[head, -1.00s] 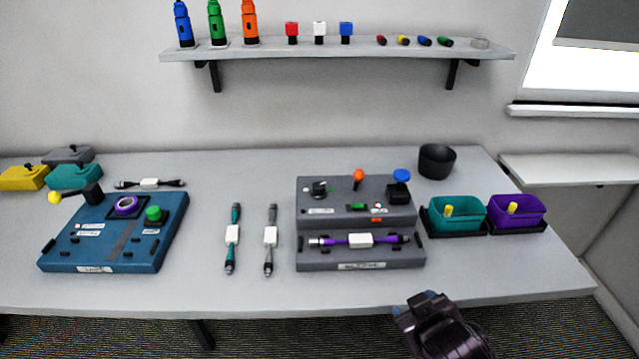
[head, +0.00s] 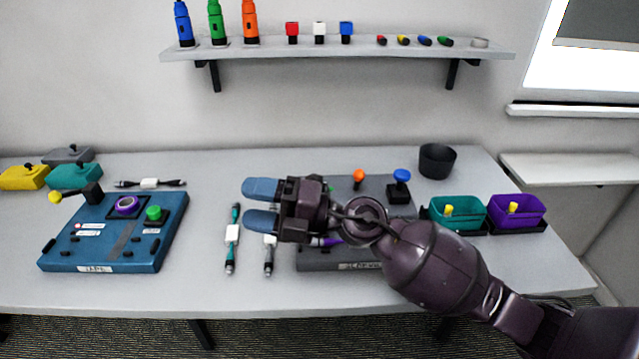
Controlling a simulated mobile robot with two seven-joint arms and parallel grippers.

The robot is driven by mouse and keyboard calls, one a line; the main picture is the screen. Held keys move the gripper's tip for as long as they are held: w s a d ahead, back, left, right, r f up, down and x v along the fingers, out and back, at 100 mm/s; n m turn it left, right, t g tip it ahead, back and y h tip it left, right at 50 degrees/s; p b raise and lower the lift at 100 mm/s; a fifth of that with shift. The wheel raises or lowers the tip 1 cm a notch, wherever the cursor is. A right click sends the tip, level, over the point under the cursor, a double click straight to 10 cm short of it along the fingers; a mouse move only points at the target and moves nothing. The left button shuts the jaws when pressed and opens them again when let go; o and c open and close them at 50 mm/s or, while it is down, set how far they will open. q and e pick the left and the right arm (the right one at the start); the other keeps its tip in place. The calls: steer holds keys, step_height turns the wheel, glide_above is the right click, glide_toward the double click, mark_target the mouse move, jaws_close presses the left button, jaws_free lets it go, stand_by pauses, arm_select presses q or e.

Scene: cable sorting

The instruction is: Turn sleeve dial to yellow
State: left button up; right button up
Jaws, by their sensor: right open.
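The grey sleeve machine (head: 340,264) stands on the table right of centre. Its dial, a black knob at the top left, is hidden behind my right gripper. A purple cable in its front slot shows only in a small part (head: 330,241). My right gripper (head: 261,204) is open and empty, its blue fingertips pointing left over the machine's left side and the cables beside it. I cannot tell its height above the table. My left gripper is not in view.
An orange-topped lever (head: 358,176) and a blue button (head: 401,176) stand on the machine. A teal-banded cable (head: 232,236) and a grey one (head: 269,258) lie left of it. A blue machine (head: 95,255) is further left. Teal (head: 460,212) and purple bins (head: 520,211) stand right.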

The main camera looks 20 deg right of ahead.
steer(key=w+d+f+n+g+h, duration=0.2)
steer(key=w+f+n+g+h, duration=0.35)
steer(key=h, duration=0.25)
steer(key=w+d+r+m+t+h, duration=0.1)
steer(key=w+d+r+h, duration=0.1)
steer(key=w+d+h, duration=0.4)
steer(key=w+d+r+m+t+h, duration=0.15)
steer(key=d+h, duration=0.25)
steer(key=d, duration=0.4)
steer(key=shift+n, duration=0.4)
steer(key=b+x, duration=0.1)
steer(key=x, duration=1)
steer(key=shift+b, duration=0.3)
steer(key=shift+c, duration=0.4)
steer(key=c, duration=0.8)
steer(key=shift+c, duration=0.2)
